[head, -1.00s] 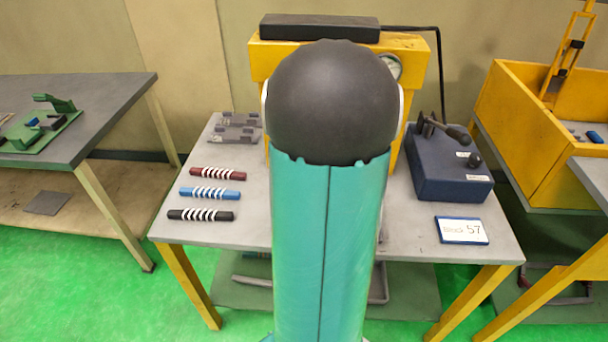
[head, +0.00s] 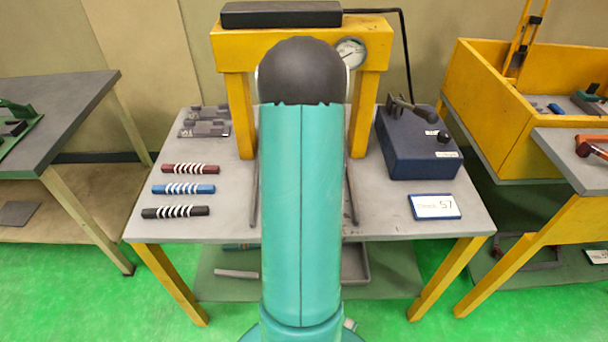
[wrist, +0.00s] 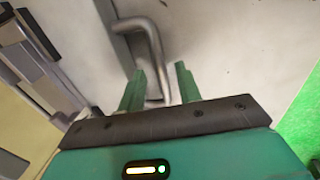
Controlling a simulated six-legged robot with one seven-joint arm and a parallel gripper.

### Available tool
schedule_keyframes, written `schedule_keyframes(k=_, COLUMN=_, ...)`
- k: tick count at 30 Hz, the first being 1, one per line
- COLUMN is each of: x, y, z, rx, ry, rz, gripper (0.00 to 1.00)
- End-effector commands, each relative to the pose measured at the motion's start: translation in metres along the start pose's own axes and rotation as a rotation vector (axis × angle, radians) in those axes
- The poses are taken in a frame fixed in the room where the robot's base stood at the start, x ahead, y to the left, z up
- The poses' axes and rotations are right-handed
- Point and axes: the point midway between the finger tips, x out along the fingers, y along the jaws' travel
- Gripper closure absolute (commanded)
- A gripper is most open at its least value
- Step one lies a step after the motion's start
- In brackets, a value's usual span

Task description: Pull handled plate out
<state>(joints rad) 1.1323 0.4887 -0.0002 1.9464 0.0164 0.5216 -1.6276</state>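In the wrist view a grey metal U-shaped handle (wrist: 155,43) stands out from a darker grey part that looks like the plate (wrist: 126,45), mostly cut off by the top of the picture. My gripper (wrist: 159,68) has two green fingers, open with a gap between them. The handle's near end shows between and beyond the fingertips; I cannot tell whether they touch it. In the head view my arm hides the gripper, the handle and the middle of the yellow press (head: 238,112).
The grey table (head: 400,222) bears red (head: 190,169), blue (head: 183,189) and black (head: 180,212) striped bars at left. Dark rails (head: 351,195) flank my arm.

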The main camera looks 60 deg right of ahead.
Motion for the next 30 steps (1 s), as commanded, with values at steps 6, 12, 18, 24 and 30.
schedule_keyframes(k=6, x=0.0057, y=-0.0001, z=-0.0001, rx=0.0, ry=0.0, rz=0.0, gripper=0.66)
schedule_keyframes(k=12, x=0.0053, y=0.0, z=0.0, rx=0.0, ry=0.0, rz=0.0, gripper=0.8)
schedule_keyframes(k=18, x=0.0052, y=0.0, z=0.0, rx=0.0, ry=0.0, rz=0.0, gripper=1.0)
schedule_keyframes(k=24, x=0.0049, y=-0.0003, z=0.0, rx=0.0, ry=0.0, rz=0.0, gripper=1.0)
schedule_keyframes(k=30, x=0.004, y=-0.0036, z=0.0, rx=0.0, ry=0.0, rz=0.0, gripper=1.0)
